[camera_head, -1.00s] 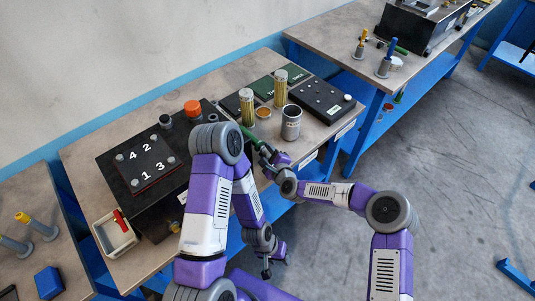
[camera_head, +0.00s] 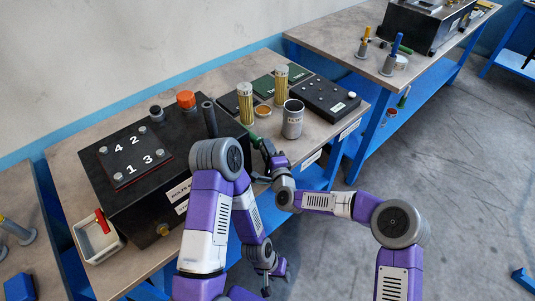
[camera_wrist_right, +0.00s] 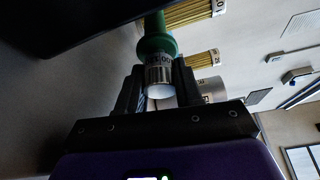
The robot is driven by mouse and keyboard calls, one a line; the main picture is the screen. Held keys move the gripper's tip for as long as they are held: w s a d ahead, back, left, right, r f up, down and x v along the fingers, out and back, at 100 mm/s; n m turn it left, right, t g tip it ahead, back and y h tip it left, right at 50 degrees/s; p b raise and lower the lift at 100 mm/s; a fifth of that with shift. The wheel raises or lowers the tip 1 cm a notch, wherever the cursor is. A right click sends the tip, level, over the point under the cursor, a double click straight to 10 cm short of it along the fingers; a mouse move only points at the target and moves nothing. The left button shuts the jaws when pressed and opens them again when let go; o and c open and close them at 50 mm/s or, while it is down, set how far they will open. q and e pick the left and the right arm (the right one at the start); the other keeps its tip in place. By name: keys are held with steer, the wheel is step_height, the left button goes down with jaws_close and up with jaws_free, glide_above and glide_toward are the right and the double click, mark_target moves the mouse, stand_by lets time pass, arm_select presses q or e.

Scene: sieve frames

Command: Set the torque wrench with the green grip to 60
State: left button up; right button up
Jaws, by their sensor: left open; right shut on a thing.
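The torque wrench's green grip (camera_wrist_right: 154,42) shows in the right wrist view, with a silver collar bearing printed scale marks (camera_wrist_right: 160,72) below it. The full reading is too small to tell. My right gripper (camera_wrist_right: 159,88) is shut on the wrench around this collar end. In the head view my right gripper (camera_head: 264,150) is at the bench's front edge. Only a little of the green grip (camera_head: 254,139) shows there; the rest of the wrench is hidden. My left gripper (camera_head: 275,281) is open and empty, low in front of the bench.
A black box with a numbered plate (camera_head: 137,158) fills the bench's left part. A grey cup (camera_head: 292,122), yellow filter cylinders (camera_head: 245,104) and a black panel (camera_head: 325,98) stand near my right gripper. A white bin (camera_head: 97,242) is at the left.

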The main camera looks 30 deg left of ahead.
stand_by(0.4)
steer(key=o, duration=1)
steer(key=shift+s, duration=0.1)
steer(key=shift+p+v, duration=0.7)
steer(key=shift+v, duration=3)
